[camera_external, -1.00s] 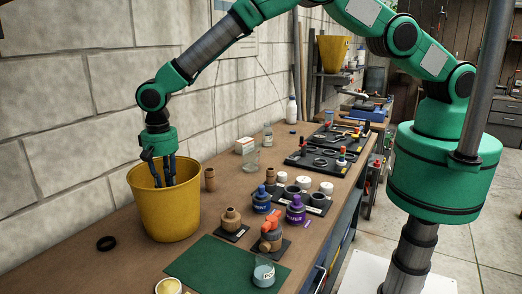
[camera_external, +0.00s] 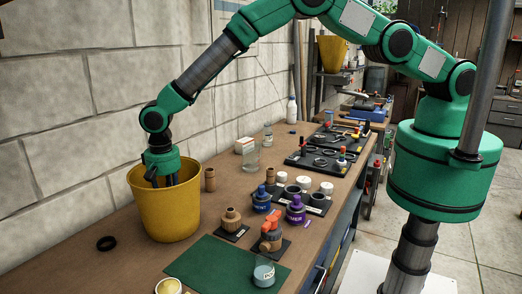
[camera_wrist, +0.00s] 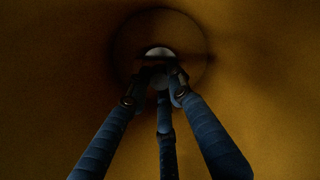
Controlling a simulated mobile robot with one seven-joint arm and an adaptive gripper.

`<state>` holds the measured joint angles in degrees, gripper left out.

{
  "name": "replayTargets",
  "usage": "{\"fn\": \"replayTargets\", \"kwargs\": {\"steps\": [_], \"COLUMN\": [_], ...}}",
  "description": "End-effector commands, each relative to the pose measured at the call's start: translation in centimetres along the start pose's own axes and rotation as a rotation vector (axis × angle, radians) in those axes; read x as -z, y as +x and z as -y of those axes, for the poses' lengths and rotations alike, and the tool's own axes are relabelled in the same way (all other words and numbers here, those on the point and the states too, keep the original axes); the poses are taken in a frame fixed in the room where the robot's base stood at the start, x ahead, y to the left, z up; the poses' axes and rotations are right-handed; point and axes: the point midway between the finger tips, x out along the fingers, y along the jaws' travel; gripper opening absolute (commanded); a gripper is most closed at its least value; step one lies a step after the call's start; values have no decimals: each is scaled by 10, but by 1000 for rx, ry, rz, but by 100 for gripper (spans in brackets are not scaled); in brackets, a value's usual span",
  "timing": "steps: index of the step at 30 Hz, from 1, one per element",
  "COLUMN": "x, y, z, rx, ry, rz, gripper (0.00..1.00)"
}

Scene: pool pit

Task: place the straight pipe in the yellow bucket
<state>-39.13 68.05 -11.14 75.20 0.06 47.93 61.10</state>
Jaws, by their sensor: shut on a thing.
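The yellow bucket (camera_external: 166,212) stands upright on the brown workbench near the wall. My gripper (camera_wrist: 157,77) reaches down into it; in the external view its fingertips are hidden behind the bucket's wall. The wrist view shows the dark interior of the bucket, with my three blue fingers closed together on the straight pipe (camera_wrist: 158,52). The pipe shows only as a small pale, round end beyond the fingertips. Its length is hidden, and I cannot tell whether it touches the bucket's floor.
A black ring (camera_external: 106,243) lies left of the bucket. A brown cylinder (camera_external: 210,180) stands close to its right. Blue and purple bottles (camera_external: 295,210), a green mat (camera_external: 215,265) and black tool trays (camera_external: 322,160) lie farther right. The block wall rises behind.

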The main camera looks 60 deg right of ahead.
Motion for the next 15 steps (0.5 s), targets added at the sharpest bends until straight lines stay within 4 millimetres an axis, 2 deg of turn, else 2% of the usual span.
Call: {"fn": "replayTargets", "kwargs": {"steps": [15], "x": [0], "y": [8], "z": [0], "rx": [1], "ry": [0], "rz": [0], "gripper": [0]}}
